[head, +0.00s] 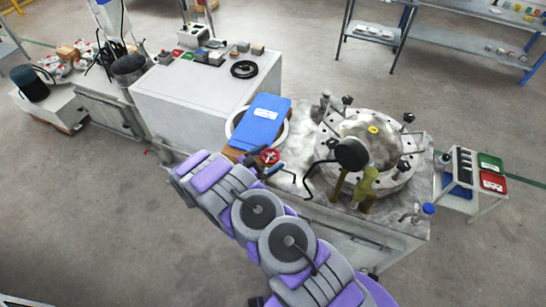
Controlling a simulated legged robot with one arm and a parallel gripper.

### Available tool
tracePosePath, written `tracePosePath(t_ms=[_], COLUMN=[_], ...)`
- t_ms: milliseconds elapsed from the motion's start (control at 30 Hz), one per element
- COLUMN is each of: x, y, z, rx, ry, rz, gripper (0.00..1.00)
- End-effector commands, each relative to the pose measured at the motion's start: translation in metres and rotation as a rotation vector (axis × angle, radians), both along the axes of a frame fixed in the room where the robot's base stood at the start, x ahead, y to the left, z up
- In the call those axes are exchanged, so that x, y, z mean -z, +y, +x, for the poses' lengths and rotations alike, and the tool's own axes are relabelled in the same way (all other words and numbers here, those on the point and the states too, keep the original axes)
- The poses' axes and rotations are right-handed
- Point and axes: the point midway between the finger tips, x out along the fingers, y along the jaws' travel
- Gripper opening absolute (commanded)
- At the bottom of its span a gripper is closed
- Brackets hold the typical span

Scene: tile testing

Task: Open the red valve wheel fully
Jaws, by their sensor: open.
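The red valve wheel (270,156) is small and sits near the front edge of the grey metal bench, just right of the blue board. My purple and grey arm reaches up from the bottom right. My gripper (260,167) is at its far end, open, close to the wheel's lower left side. The fingers are small and partly hidden, so I cannot tell whether they touch the wheel or are around its rim. The arm end hides part of the bench front below the wheel.
A blue board (262,122) leans over a white ring left of the wheel. To the right stands a round metal vessel (365,140) with clamps and a black handle. A white cabinet (180,100) is behind left. A small cart (470,185) is right. Floor at front left is clear.

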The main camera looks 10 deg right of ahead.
Motion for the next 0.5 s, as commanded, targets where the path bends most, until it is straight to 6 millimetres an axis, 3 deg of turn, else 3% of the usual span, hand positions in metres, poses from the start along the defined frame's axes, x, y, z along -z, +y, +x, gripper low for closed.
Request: tracePosePath(t_ms=[200, 500], x=[0.000, 0.000], y=[-0.017, -0.019], z=[0.006, 0.007], rx=[0.001, -0.001], ry=[0.001, 0.000], rz=[-0.001, -0.001], gripper=[1.00, 1.00])
